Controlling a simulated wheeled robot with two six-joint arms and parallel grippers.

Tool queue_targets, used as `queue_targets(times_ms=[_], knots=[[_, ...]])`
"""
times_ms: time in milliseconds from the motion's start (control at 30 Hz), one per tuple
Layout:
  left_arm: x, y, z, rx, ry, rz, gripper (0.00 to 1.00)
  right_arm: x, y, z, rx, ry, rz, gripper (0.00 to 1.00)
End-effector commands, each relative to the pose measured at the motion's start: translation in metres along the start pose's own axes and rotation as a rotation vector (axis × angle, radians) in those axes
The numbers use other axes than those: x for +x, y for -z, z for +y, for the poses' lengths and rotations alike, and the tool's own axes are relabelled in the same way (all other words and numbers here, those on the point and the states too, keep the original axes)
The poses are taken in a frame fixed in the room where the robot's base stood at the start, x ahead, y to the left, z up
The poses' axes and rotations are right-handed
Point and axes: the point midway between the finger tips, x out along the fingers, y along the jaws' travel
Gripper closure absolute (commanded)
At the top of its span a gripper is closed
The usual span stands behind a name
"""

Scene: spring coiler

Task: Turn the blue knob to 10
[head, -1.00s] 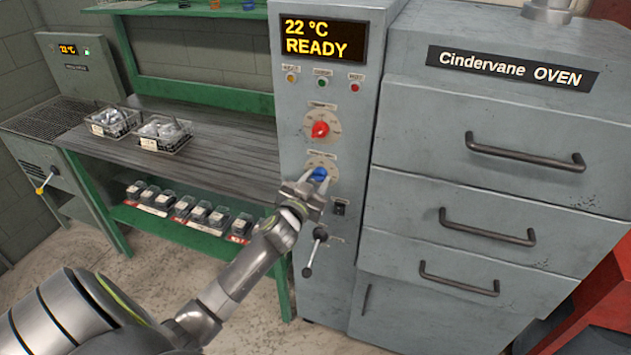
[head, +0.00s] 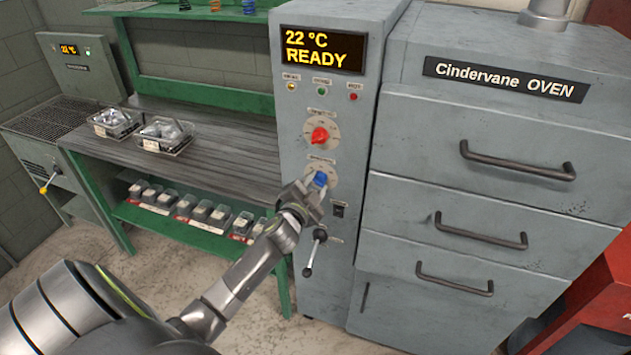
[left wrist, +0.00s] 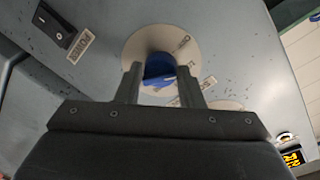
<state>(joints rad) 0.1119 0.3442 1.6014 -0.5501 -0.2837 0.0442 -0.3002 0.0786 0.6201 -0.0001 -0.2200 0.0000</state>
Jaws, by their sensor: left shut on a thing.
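The blue knob (head: 320,179) sits on a pale round dial on the front of the grey control column, below the red knob (head: 319,135). My left gripper (head: 314,188) reaches it from the lower left and is shut on it. In the left wrist view, the blue knob (left wrist: 158,68) lies between the two fingers of my left gripper (left wrist: 160,85). The dial plate (left wrist: 140,45) shows around it, but its numbers are too small or hidden to read, so the knob's setting cannot be told. My right gripper is not in view.
The display (head: 322,50) reads 22 °C READY. A black lever (head: 314,252) and a small black switch (head: 339,210) are below the knob. The oven (head: 480,210) with drawer handles stands right. A bench (head: 205,150) with wire baskets stands left.

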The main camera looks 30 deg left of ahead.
Motion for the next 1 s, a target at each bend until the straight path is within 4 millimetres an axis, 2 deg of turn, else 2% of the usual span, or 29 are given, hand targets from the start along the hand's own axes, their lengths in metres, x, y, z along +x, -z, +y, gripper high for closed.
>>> queue_targets(times_ms=[400, 967, 1000], knots=[[0.0004, 0.0022, -0.0015, 0.198, -0.001, -0.010, 0.88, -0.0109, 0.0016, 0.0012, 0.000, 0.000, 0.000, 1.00], [0.0006, 0.0023, -0.0014, 0.227, 0.000, -0.011, 0.88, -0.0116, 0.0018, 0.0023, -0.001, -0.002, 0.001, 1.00], [0.0006, 0.0023, -0.0014, 0.227, 0.000, -0.011, 0.62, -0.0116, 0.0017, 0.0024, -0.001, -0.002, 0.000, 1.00]])
